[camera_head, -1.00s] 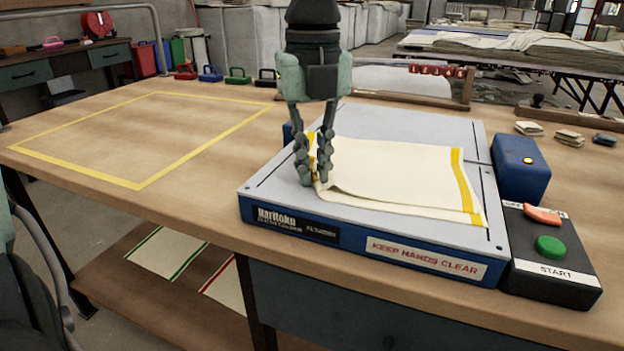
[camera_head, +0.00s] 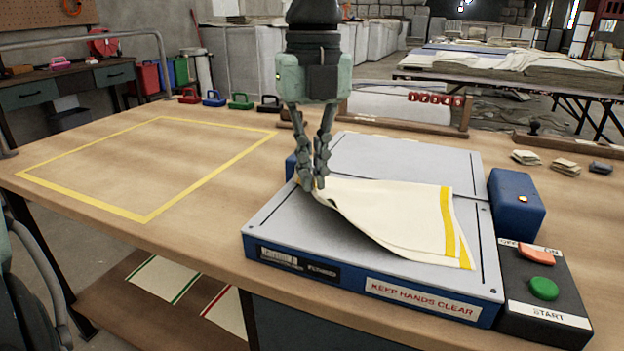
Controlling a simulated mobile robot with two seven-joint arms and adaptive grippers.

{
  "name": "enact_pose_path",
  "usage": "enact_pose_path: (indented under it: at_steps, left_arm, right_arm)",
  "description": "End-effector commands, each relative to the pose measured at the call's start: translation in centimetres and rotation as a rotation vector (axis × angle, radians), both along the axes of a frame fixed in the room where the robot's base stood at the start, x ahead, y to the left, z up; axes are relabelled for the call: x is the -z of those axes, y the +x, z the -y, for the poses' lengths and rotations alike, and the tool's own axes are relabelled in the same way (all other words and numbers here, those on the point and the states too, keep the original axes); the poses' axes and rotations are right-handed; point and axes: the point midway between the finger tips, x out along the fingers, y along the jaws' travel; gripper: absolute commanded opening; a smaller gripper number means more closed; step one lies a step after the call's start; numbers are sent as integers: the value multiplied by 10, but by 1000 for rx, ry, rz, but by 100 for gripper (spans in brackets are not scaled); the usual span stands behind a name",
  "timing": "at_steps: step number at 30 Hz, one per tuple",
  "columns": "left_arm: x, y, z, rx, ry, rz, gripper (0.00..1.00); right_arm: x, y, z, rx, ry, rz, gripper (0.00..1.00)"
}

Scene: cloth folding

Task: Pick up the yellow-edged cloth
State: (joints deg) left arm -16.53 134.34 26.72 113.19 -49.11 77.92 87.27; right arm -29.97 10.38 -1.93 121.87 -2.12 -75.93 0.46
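The cream cloth (camera_head: 385,207) with yellow edge bands lies folded over on the grey top of the blue folding machine (camera_head: 290,225). The right part of the cloth still rests on the machine.
A control box with a green START button (camera_head: 544,288) and an orange switch stands right of the machine, beside a blue box (camera_head: 517,205). A yellow taped rectangle (camera_head: 147,217) at left encloses bare table. Small folded cloths (camera_head: 565,167) lie at the right.

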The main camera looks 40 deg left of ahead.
Motion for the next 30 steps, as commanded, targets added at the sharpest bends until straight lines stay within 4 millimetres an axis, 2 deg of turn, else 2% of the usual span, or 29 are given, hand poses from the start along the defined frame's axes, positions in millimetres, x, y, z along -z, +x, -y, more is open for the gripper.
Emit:
enact_pose_path:
  at_steps: [1,6,9,13,23,26,30]
  left_arm:
    - [-13,0,0,-1,2,3,0]
    - [-39,1,0,-1,0,4,0]
    - [-51,1,0,-1,1,6,0]
    - [-58,1,0,-1,0,5,0]
    - [-63,1,0,0,0,6,0]
    - [-85,2,0,0,2,9,0]
    - [-114,2,0,-2,1,11,0]
  right_arm:
    - [7,0,0,1,5,-10,83]
    - [40,-1,-2,0,25,-26,83]
    - [59,-4,-3,0,34,-35,83]
    - [73,-6,-3,1,41,-38,83]
    - [73,-6,-3,0,42,-37,83]
    - [58,-6,-3,0,42,-37,83]
    - [61,-7,-3,0,42,-37,83]
